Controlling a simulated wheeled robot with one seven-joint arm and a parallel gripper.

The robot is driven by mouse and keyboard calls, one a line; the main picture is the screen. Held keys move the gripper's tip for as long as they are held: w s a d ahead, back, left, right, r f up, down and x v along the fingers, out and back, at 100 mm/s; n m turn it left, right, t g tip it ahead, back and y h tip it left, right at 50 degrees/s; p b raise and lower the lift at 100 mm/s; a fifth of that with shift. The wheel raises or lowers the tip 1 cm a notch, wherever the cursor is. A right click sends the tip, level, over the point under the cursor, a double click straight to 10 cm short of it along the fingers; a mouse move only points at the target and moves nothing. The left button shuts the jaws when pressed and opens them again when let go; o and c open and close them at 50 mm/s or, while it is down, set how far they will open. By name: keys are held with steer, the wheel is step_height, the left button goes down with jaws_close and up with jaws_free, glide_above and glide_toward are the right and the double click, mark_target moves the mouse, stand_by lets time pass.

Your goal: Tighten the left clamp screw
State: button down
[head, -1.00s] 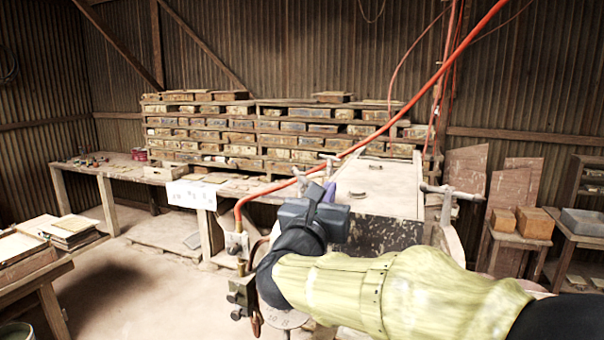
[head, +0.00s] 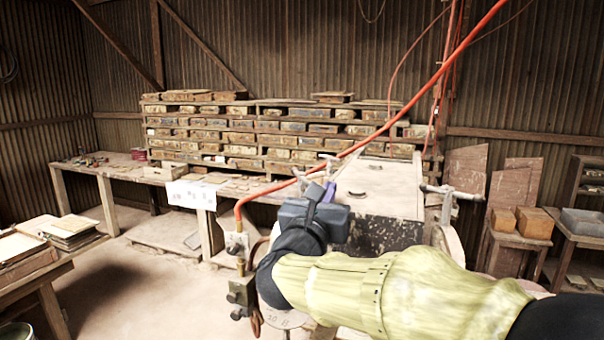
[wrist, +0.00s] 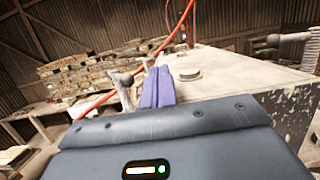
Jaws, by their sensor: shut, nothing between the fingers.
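The left clamp screw (wrist: 122,82) is a worn metal screw with a cross handle, at the left edge of the press's pale top plate (wrist: 225,68). In the head view the left clamp screw (head: 329,160) shows just behind my gripper (head: 328,192), partly hidden by it. My gripper (wrist: 158,88) has two purple fingers close together and empty. In the wrist view they stand just right of the screw's handle; I cannot tell whether they touch it.
A right clamp screw (head: 449,191) stands at the plate's other side. An orange hose (head: 400,112) runs diagonally behind the screw and down to a valve box (head: 237,244) left of my arm. A long bench (head: 120,168) and a stacked rack lie behind.

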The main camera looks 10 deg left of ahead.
steer(key=shift+a, duration=0.15)
steer(key=shift+w+a+b, duration=0.1)
steer(key=shift+a+b, duration=0.4)
steer(key=shift+a, duration=0.6)
